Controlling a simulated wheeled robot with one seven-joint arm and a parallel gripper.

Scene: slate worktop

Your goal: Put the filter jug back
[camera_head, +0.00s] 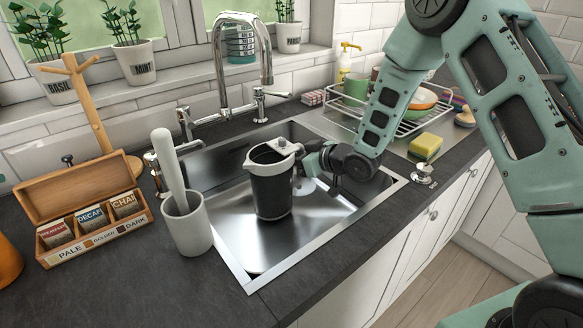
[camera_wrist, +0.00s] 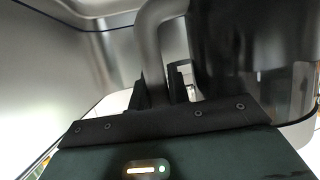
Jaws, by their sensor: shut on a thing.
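The filter jug (camera_head: 271,190) is a dark jug with a pale grey lid and a handle on its right side. It looks upright in front of the steel sink (camera_head: 232,262), within the basin's outline; I cannot tell whether its base touches the bottom. My gripper (camera_head: 303,160) comes in from the right at the handle. In the wrist view, my gripper's two black fingers (camera_wrist: 164,92) are shut on the grey handle (camera_wrist: 147,48). The dark jug body fills the upper right there. The fingertips are partly hidden in the head view.
A curved tap (camera_head: 264,50) stands behind the sink. A grey pot with a brush (camera_head: 186,225) and a wooden tea box (camera_head: 95,215) are at left. A dish rack (camera_head: 390,118) and yellow sponge (camera_head: 425,146) are at right. The front left worktop is clear.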

